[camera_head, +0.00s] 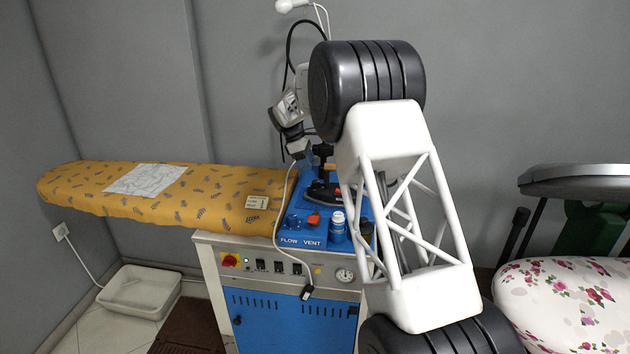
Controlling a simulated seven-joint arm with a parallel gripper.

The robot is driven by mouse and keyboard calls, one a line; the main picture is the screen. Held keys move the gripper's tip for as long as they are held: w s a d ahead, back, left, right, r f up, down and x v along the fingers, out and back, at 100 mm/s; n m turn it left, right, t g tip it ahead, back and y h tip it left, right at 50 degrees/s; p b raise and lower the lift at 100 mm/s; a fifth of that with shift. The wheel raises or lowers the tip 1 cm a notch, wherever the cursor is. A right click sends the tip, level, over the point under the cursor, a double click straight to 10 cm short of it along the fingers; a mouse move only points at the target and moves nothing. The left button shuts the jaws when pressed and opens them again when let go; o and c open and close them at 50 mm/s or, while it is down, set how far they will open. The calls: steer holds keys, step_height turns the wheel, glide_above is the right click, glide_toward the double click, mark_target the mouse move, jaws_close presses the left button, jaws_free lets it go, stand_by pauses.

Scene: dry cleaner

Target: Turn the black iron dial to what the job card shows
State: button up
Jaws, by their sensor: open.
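A small cream card (257,202), which looks like the job card, lies at the right end of the yellow ironing board. Its writing is too small to read. A dark iron (325,193) rests on the blue top of the ironing station (293,235). I cannot make out a dial or its setting on the iron. A dark round part (367,230) shows at the right of the blue top, partly hidden by my arm. My gripper (299,148) is open above the back left of the blue top, pointing down, apart from the card.
The yellow patterned board (220,190) carries a white sheet (145,180). An orange-red knob (313,218) and a white-capped bottle (337,226) stand on the blue top. A cord hangs down the station's front. A floral padded board (565,300) is at right.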

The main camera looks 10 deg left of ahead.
mark_target(316, 181)
steer(key=shift+x, duration=3.8)
steer(key=c, duration=0.9)
steer(key=m+g, duration=0.1)
steer(key=m, duration=0.3)
steer(key=shift+w+m+g, duration=0.1)
steer(key=shift+m+g, duration=0.3)
